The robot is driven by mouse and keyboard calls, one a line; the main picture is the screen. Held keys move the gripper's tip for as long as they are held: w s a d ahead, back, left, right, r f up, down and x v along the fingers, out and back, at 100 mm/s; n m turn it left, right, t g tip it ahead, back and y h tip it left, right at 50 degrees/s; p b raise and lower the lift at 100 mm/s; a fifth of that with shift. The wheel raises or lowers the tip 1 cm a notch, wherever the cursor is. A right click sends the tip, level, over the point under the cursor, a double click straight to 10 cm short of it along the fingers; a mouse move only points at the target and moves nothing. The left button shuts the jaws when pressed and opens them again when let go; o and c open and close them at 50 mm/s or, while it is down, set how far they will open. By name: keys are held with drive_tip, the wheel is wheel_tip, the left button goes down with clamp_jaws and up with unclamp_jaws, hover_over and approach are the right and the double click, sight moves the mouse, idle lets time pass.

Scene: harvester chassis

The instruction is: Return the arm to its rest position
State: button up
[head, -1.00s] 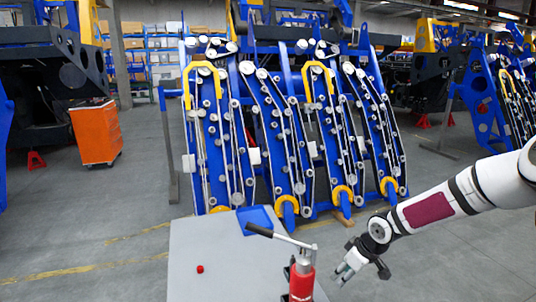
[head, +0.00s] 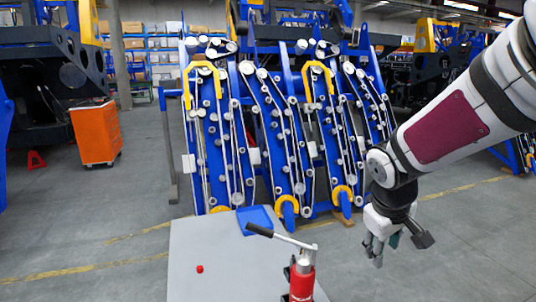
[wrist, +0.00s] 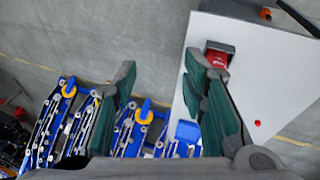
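My gripper (head: 376,252) hangs from my raised white arm at the right of the head view, pointing down, to the right of the grey table and apart from it. In the wrist view my gripper (wrist: 165,95) has its two green-padded fingers wide apart, with nothing between them but floor and the distant machine. The arm link with a dark red panel crosses the upper right of the head view.
A grey table (head: 205,245) holds a red tool with a black-handled lever (head: 302,280), a blue tray (head: 256,219) and a small red object (head: 200,269). A blue harvester chassis (head: 262,130) stands behind. An orange cabinet (head: 97,133) is at left. Floor right of the table is clear.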

drive_tip(key=s+a+r+m+t+y, duration=0.1)
drive_tip(key=s+r, duration=0.4)
drive_tip(key=s, duration=0.5)
drive_tip(key=s+a+r+m+t+y, duration=0.1)
drive_tip(key=s+a+r+m, duration=0.2)
drive_tip(key=s, duration=0.6)
wheel_tip(320, 180, up, 2)
drive_tip(key=shift+s+a+r+m+y, duration=0.2)
drive_tip(key=shift+s+a+m+y, duration=0.15)
drive_tip(key=shift+a, duration=0.3)
